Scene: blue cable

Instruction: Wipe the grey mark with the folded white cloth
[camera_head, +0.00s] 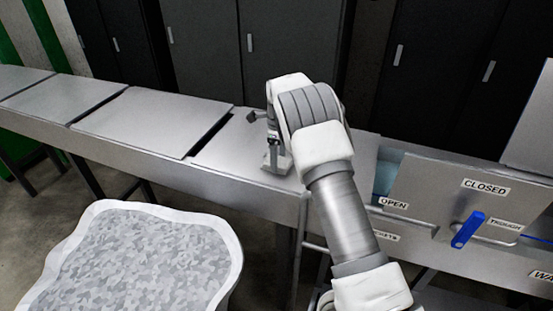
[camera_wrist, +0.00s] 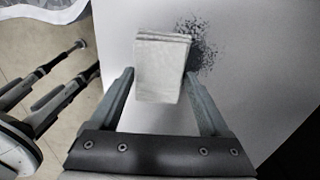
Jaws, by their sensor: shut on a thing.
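The folded white cloth (camera_wrist: 160,62) is a small layered block between the two fingers of my gripper (camera_wrist: 159,76) in the wrist view. My gripper is shut on it. The grey mark (camera_wrist: 205,42) is a patch of dark specks on the pale metal surface, just right of the cloth's upper part. The cloth appears to cover the mark's left edge. In the head view my gripper (camera_head: 277,163) points down at the metal counter (camera_head: 225,155), close to its surface. I cannot tell whether the cloth touches the surface. The mark is not clear in the head view.
To the right stands a metal unit with OPEN and CLOSED labels (camera_head: 485,186) and a blue handle (camera_head: 467,230). Flat metal panels (camera_head: 150,120) run left along the counter. A grey-patterned, white-edged item (camera_head: 140,260) is at front left. Dark cabinets (camera_head: 290,50) stand behind.

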